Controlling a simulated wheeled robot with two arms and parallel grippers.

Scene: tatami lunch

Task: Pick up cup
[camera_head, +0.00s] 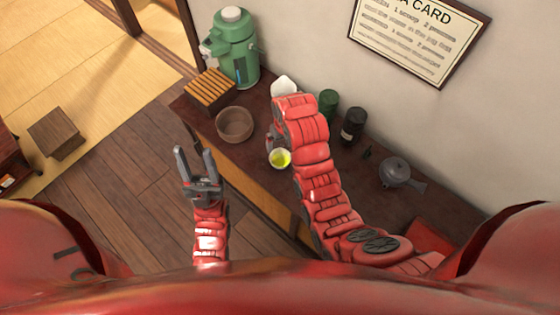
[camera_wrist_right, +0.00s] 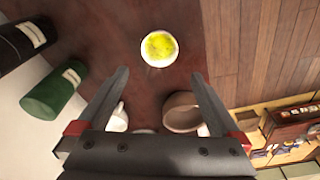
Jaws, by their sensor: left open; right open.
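A small white cup (camera_head: 280,158) with yellow-green contents stands on the dark brown table (camera_head: 262,177), beside my right arm. In the right wrist view the cup (camera_wrist_right: 160,48) is just beyond the fingertips, centred between them. My right gripper (camera_wrist_right: 160,74) is open and empty; in the head view it is mostly hidden behind its own arm. My left gripper (camera_head: 195,150) is open and empty, over the wooden floor in front of the table.
A brown bowl (camera_head: 235,125), a slatted wooden box (camera_head: 210,90) and a green dispenser (camera_head: 235,50) stand left on the table. A white object (camera_head: 284,86), a green canister (camera_head: 328,102), a black canister (camera_head: 352,125) and a grey teapot (camera_head: 397,171) stand near the wall.

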